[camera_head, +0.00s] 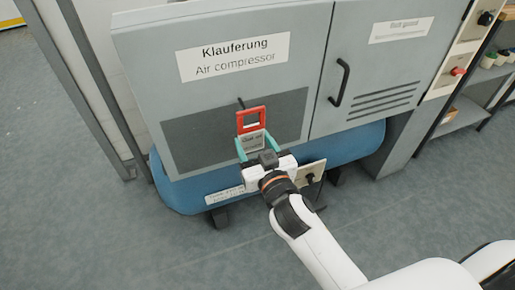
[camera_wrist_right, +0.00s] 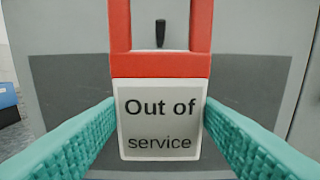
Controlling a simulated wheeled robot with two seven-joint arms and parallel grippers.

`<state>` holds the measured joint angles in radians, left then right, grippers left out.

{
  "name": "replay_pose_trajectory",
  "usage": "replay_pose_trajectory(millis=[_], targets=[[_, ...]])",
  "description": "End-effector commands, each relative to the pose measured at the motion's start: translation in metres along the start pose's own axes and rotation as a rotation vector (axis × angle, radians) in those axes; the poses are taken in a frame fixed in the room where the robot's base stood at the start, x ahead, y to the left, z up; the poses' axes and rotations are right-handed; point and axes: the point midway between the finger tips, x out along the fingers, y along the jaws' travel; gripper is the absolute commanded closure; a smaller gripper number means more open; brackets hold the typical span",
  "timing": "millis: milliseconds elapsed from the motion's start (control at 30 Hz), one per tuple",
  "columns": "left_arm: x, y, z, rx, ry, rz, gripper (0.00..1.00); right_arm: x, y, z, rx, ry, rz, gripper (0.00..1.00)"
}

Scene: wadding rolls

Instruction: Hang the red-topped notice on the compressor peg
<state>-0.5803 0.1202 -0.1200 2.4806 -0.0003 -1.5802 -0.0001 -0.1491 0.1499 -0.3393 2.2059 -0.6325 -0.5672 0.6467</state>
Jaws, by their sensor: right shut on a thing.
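The notice has a red top frame (camera_head: 251,119) with an opening and a pale card below; in the right wrist view the card (camera_wrist_right: 160,145) reads "Out of service". My right gripper (camera_head: 255,147) is shut on the card's sides with its teal fingers, holding it upright before the compressor's dark panel (camera_head: 190,140). The dark peg (camera_head: 241,102) shows just above the red frame's upper left in the head view. In the right wrist view the peg (camera_wrist_right: 160,33) shows through the frame's opening, roughly centred. Contact between them cannot be told. My left gripper is not in view.
The grey cabinet carries an "Air compressor" label (camera_head: 233,57) and a door with a black handle (camera_head: 340,83). A blue tank (camera_head: 180,188) lies below, with a small switch plate (camera_head: 312,173) near my right gripper. Shelves (camera_head: 465,115) stand at the right.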

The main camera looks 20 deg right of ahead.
Motion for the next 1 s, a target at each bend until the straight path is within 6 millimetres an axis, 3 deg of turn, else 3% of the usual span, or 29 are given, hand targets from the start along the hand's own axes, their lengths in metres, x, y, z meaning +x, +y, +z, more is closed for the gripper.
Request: replay_pose_trajectory(millis=[600,1000], targets=[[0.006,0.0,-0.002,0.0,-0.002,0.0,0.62,0.037,0.0,-0.005,0.001,0.001,0.0,0.65],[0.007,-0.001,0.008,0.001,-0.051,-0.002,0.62,0.047,0.0,-0.011,0.002,0.0,0.0,0.65]])
